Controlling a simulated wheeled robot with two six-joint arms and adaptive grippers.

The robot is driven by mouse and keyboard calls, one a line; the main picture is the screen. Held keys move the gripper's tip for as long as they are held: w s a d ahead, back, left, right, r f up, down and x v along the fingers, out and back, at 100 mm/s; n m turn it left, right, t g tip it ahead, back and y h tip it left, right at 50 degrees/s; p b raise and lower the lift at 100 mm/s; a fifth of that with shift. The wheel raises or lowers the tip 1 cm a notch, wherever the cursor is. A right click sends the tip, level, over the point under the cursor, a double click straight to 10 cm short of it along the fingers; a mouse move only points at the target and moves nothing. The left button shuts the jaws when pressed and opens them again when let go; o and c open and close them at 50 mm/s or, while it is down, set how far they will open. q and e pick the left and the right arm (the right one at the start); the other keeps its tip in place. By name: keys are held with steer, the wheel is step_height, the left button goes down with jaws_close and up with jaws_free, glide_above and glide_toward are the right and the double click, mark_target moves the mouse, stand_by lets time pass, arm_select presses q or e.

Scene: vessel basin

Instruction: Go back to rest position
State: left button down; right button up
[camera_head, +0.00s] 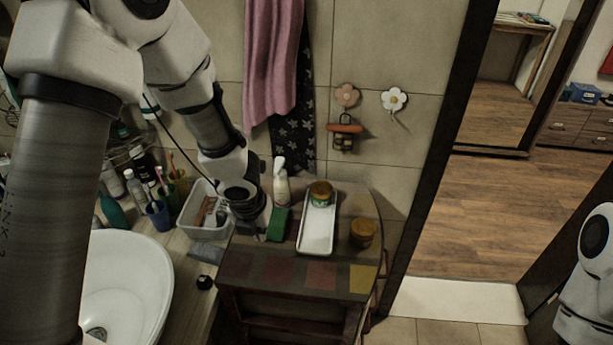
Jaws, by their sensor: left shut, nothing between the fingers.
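My left arm comes in from the left and reaches over the small wooden table (290,272). My left gripper (262,234) points down at the table's left side, just left of a green block (279,224). It is shut with nothing seen in it, though its fingertips are small and dark here. Part of my right arm shows at the right edge; its gripper is outside the picture.
A white tray (317,232) carries a jar with a green band (321,192); an amber jar (362,232) stands right of it. A white bottle (281,184) stands behind. Left are a white bin (196,224), toiletries and a basin (135,275). Open floor lies through the doorway.

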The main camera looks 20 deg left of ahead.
arm_select(q)
steer(key=s+d+f+n+g+h, duration=0.1)
steer(key=s+d+f+n, duration=0.2)
steer(key=s+f+n, duration=0.3)
steer(key=s+d+f+n+g+h, duration=0.1)
steer(key=s+d+f+n+h, duration=0.2)
steer(key=f+n, duration=0.4)
steer(key=s+a+f+n+y, duration=0.1)
steer(key=s+f+n, duration=0.4)
steer(key=n, duration=0.5)
steer(key=s+a+f+n+y, duration=0.2)
steer(key=s+f+n, duration=0.1)
steer(key=s+n, duration=0.5)
step_height(320, 180, down, 11)
steer(key=n+b, duration=0.3)
steer(key=b, duration=0.7)
steer(key=shift+s+a+g, duration=0.15)
steer(key=shift+a+g, duration=0.1)
steer(key=shift+g, duration=0.15)
